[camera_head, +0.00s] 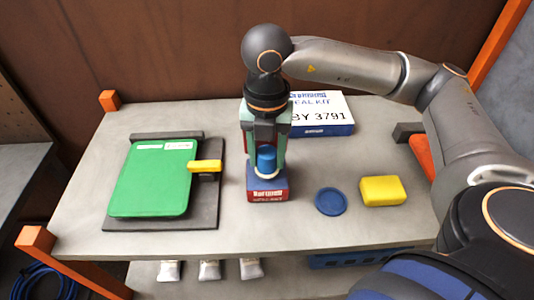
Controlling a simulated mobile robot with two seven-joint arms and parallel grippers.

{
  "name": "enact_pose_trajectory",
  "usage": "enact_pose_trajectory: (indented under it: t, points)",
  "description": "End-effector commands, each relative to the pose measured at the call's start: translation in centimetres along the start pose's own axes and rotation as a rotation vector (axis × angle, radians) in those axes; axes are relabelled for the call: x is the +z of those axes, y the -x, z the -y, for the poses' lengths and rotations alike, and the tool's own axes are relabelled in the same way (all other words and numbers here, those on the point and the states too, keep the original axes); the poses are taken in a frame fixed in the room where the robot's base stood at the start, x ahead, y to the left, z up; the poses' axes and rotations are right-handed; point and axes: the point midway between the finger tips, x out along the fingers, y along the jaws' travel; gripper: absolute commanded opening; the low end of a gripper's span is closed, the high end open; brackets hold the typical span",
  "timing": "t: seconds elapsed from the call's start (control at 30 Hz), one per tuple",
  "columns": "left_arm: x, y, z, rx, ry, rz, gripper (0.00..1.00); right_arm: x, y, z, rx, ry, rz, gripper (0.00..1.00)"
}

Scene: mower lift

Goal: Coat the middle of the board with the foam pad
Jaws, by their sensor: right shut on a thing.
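A green board (152,182) lies flat on a dark base plate at the left of the table, with a yellow clamp-like piece (205,166) at its right edge. A yellow block, apparently the foam pad (382,190), lies at the right. My right gripper (266,163) points down at mid-table and is shut on a container (267,190) with a red and blue label and a blue top. The fingers hide part of the container; I cannot tell whether it touches the table. My left gripper is not in view.
A round blue disc (331,201) lies between the container and the yellow block. A white and blue box (322,112) stands at the back, behind my right gripper. Orange posts (36,240) mark the table corners. The front strip of the grey table (250,235) is clear.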

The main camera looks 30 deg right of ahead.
Motion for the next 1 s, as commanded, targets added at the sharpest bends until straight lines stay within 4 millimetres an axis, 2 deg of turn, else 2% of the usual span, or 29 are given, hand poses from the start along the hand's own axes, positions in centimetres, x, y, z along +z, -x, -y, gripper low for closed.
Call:
enact_pose_trajectory:
  t: [0.43, 1.0]
  points:
    - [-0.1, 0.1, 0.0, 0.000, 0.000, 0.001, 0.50, -0.1, 0.0, 0.1, -0.005, 0.002, -0.005, 0.04]
    - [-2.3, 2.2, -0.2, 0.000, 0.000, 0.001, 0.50, 0.0, 4.6, 0.0, -0.001, 0.001, -0.001, 0.04]
